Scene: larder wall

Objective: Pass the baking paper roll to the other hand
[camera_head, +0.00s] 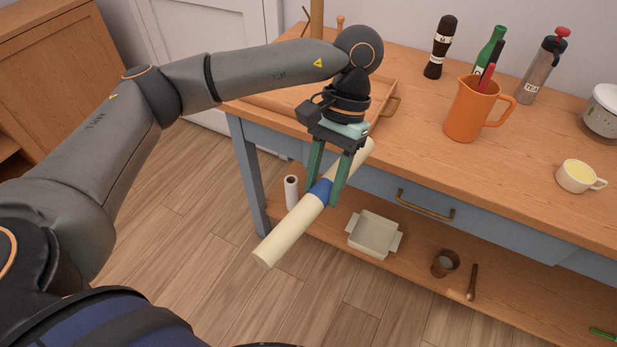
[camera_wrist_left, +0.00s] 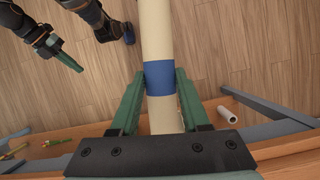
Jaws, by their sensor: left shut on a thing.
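The baking paper roll (camera_head: 291,231) is a long cream cylinder with a blue band around its middle. My left gripper (camera_head: 322,190) is shut on it near the band, its green fingers on either side. The roll hangs tilted in the air in front of the worktable, its lower end toward me. In the left wrist view the roll (camera_wrist_left: 157,35) runs up from between the fingers. What looks like my right gripper (camera_wrist_left: 66,56), with green fingers, is at the upper left there, apart from the roll; its opening is unclear. It is not in the head view.
The wooden worktable (camera_head: 420,150) carries a tray (camera_head: 385,92), an orange jug (camera_head: 470,110), bottles and a cup (camera_head: 577,176). Its lower shelf holds a white roll (camera_head: 291,190), a pale square dish (camera_head: 374,234) and a brown cup (camera_head: 445,262). The floor at front left is clear.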

